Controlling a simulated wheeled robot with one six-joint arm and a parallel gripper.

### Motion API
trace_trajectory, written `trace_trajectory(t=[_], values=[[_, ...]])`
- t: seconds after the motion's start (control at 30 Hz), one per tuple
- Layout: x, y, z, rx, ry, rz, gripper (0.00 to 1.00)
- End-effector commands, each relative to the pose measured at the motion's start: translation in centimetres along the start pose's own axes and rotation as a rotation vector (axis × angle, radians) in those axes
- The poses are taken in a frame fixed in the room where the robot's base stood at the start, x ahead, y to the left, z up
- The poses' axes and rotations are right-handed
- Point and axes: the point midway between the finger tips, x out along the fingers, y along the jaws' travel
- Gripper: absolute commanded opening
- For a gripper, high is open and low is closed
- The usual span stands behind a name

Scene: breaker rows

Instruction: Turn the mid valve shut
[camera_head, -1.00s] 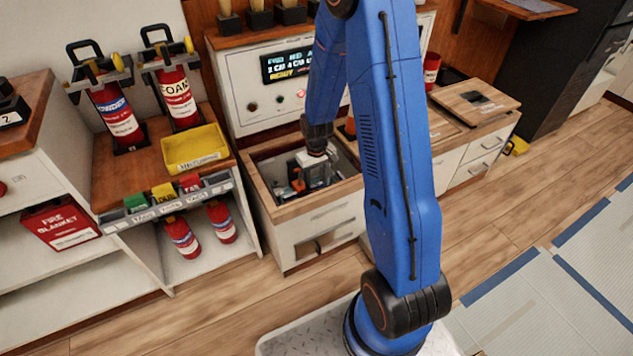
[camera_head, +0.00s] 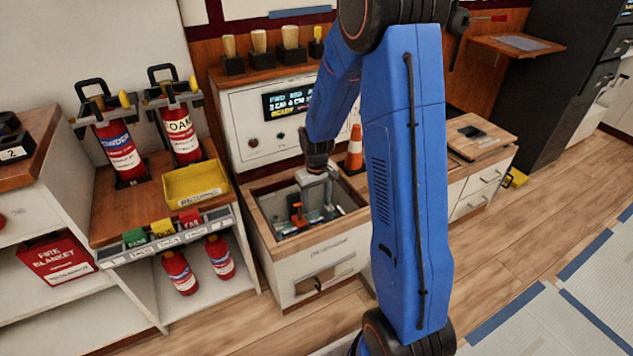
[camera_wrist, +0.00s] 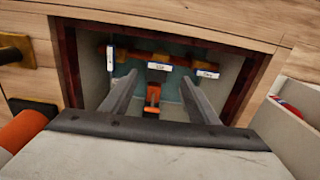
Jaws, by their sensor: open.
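An orange valve handle (camera_wrist: 152,97) shows in the wrist view inside a recessed box, under a small white label (camera_wrist: 159,67). It is the middle of the three labelled places, and the label is too small to read surely. My gripper (camera_wrist: 160,80) is open, with one finger on each side of the handle in the picture. No contact is visible, and the remaining depth is hard to tell. In the head view my gripper (camera_head: 318,195) reaches down into the open-topped box, with the orange handle (camera_head: 298,213) at its left.
White labels stand at left (camera_wrist: 110,57) and right (camera_wrist: 207,73). An orange cone (camera_head: 355,150) is beside my arm. A yellow tray (camera_head: 195,184) lies left.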

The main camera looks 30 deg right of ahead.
Motion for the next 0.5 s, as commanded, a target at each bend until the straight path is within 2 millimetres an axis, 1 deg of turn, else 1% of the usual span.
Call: trace_trajectory(t=[0.03, 0.3, 0.4, 0.5], values=[[-1.0, 0.0, -0.1, 0.0, 0.004, 0.001, 0.55], [-6.1, 0.0, -0.1, 0.0, 0.003, 0.001, 0.55], [-7.6, 0.0, 0.0, 0.0, 0.003, 0.0, 0.55], [-8.8, 0.0, -0.1, 0.0, 0.002, 0.0, 0.55]])
